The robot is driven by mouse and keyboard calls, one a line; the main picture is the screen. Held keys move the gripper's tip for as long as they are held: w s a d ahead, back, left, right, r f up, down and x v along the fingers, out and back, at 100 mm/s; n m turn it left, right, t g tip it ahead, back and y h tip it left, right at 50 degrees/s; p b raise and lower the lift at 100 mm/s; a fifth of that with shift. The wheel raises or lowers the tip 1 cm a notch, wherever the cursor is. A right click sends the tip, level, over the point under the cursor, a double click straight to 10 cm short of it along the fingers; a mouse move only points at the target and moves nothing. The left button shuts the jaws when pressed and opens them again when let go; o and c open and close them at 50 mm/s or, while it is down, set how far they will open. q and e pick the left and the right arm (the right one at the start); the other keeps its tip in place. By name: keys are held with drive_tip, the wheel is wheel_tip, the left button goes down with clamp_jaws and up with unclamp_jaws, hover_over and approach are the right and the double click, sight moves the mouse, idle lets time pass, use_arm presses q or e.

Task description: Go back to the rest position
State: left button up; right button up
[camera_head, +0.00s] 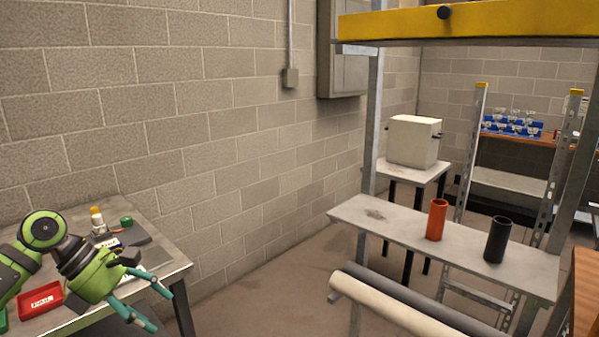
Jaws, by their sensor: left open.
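My left gripper (151,307) shows at the lower left, at the end of a green and black arm. Its teal fingers are spread apart with nothing between them. It is in front of a grey table (172,262) and covers part of that table's top. My right gripper is not in the picture.
The table holds a red tray (40,299), a small white bottle (97,220) and a green item (126,220). On the right, a metal shelf (450,240) bears an orange cylinder (436,220) and a black cylinder (497,240). Floor shows between table and shelf.

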use_arm(q)
drive_tip(key=w+d+f+n+t+h, duration=0.65)
drive_tip(key=w+d+f+n, duration=0.2)
drive_tip(key=f+n, duration=0.35)
drive_tip(key=s+a+f+n+t+y, duration=0.2)
drive_tip(key=a+f+n+t+y, duration=0.15)
drive_tip(key=f+n, duration=0.75)
drive_tip(key=s+a+f+n+t+y, duration=0.15)
drive_tip(key=f+n+y, duration=0.25)
drive_tip(key=f+n, duration=0.6)
drive_tip(key=s+a+f+n+g+y, duration=0.2)
drive_tip(key=s+f+n+g+y, duration=0.4)
drive_tip(key=s+f, duration=1.3)
drive_tip(key=s+d+f+n+g, duration=0.1)
drive_tip(key=s+f, duration=0.3)
drive_tip(key=s, duration=0.5)
drive_tip(key=s+d+f+n+g, duration=0.2)
drive_tip(key=s+f+n+g, duration=0.1)
drive_tip(key=s, duration=0.6)
drive_tip(key=s+d+f+n+g, duration=0.2)
drive_tip(key=s+f+n, duration=0.1)
drive_tip(key=s, duration=0.6)
drive_tip(key=shift+s+f+n, duration=0.2)
drive_tip(key=shift+f+n, duration=0.1)
drive_tip(key=shift+f, duration=0.6)
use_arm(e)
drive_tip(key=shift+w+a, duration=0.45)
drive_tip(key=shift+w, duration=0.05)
